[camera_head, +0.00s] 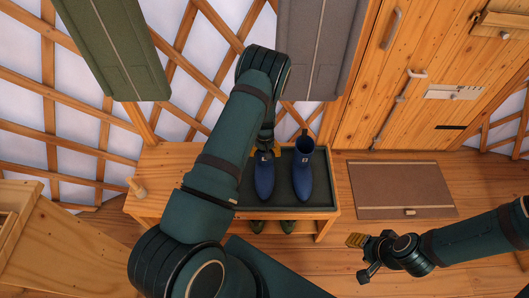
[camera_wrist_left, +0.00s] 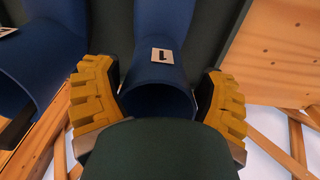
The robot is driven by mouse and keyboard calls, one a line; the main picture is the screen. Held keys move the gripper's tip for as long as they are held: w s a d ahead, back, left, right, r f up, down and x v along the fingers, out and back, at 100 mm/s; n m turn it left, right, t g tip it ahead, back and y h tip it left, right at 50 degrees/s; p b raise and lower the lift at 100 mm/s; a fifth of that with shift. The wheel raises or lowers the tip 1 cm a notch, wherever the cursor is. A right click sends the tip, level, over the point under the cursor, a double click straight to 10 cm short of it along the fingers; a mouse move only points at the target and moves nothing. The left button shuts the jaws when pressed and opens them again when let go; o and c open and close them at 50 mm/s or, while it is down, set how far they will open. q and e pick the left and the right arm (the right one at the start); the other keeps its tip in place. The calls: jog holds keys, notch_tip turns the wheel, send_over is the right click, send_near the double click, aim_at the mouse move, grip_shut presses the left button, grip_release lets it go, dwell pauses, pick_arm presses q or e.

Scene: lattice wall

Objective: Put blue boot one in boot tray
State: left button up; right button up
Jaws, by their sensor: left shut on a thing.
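Blue boot one (camera_head: 264,178) is upright, toe toward me, over the left part of the dark boot tray (camera_head: 326,186) on the wooden bench. I cannot tell whether its sole touches the tray. My left gripper (camera_head: 266,148) is shut on its upper shaft. In the left wrist view the boot (camera_wrist_left: 158,85) shows a white label reading 1 between the yellow finger pads (camera_wrist_left: 158,105). A second blue boot (camera_head: 302,180) stands in the tray to its right, apart from it. My right gripper (camera_head: 362,258) is open and empty over the floor at right.
Green footwear (camera_head: 288,227) sits under the bench. A wooden peg (camera_head: 137,188) stands at the bench's left end. Green (camera_head: 112,45) and grey (camera_head: 318,45) hangings are on the lattice wall behind. A brown mat (camera_head: 400,188) lies before the wooden door (camera_head: 430,90).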

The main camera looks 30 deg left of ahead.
pick_arm(q)
jog(key=shift+f, duration=0.35)
jog(key=o, duration=1.2)
jog(key=shift+c, duration=0.2)
jog(key=shift+r, duration=0.2)
jog(key=shift+r+p, duration=1.9)
jog(key=shift+r, duration=1.45)
notch_tip(320, 180, up, 12)
